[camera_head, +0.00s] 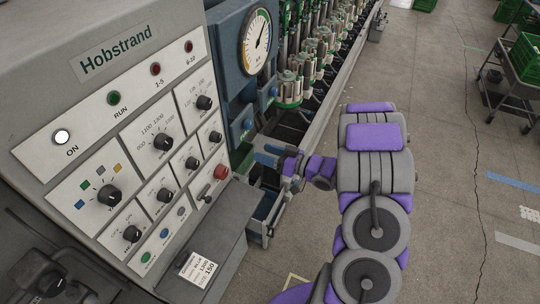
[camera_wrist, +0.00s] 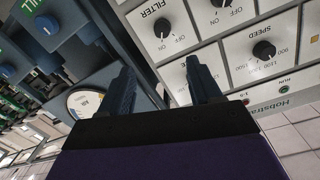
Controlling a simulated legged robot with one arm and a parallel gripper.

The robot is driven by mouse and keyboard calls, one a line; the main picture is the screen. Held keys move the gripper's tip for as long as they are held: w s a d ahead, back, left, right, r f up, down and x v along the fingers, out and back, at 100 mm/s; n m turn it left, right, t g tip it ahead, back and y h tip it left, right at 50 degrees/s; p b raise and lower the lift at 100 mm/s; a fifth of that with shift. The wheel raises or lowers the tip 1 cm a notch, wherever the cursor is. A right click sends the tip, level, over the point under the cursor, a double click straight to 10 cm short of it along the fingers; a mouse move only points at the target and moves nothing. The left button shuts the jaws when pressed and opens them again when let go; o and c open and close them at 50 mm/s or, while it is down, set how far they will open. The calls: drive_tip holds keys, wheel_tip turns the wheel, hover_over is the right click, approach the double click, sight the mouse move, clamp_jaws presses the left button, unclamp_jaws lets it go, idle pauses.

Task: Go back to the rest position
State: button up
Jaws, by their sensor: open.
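My gripper (camera_wrist: 160,72) is open and empty in the wrist view, with two dark fingers spread apart. In the head view my gripper (camera_head: 264,155) is small and lies beside the right edge of the control panel (camera_head: 60,165), below the round gauge (camera_head: 256,42). The wrist view shows the panel (camera_wrist: 215,45) upside down beyond the fingers, with the FILTER knob (camera_wrist: 162,27) and the SPEED knob (camera_wrist: 263,50). No contact between fingers and panel can be made out.
A cart with a green crate (camera_head: 525,58) stands at the far right. The grey floor (camera_head: 450,150) to the right is open.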

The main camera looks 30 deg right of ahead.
drive_tip(key=shift+s+d, duration=0.3)
drive_tip(key=shift+s, duration=0.05)
idle(0.3)
drive_tip(key=w+d+f+m+g+h+b, duration=0.15)
drive_tip(key=d+g+h+b, duration=0.25)
drive_tip(key=d+h+b, duration=0.65)
drive_tip(key=s+a+f+g+b, duration=0.1)
drive_tip(key=s+a+g, duration=0.3)
drive_tip(key=s+a, duration=0.4)
drive_tip(key=s+a+f+m+g+b, duration=0.1)
drive_tip(key=s+a, duration=0.7)
drive_tip(key=s, duration=0.9)
drive_tip(key=s+a+f+m+g+b, duration=0.1)
drive_tip(key=s+a+f+g+b, duration=0.1)
drive_tip(key=s+a+g+b, duration=0.3)
drive_tip(key=s+a+g, duration=0.1)
drive_tip(key=s+a, duration=0.2)
drive_tip(key=s, duration=0.4)
drive_tip(key=shift+s+a+f+g, duration=0.25)
drive_tip(key=shift+s+f+g, duration=0.05)
drive_tip(key=shift+s+f, duration=0.1)
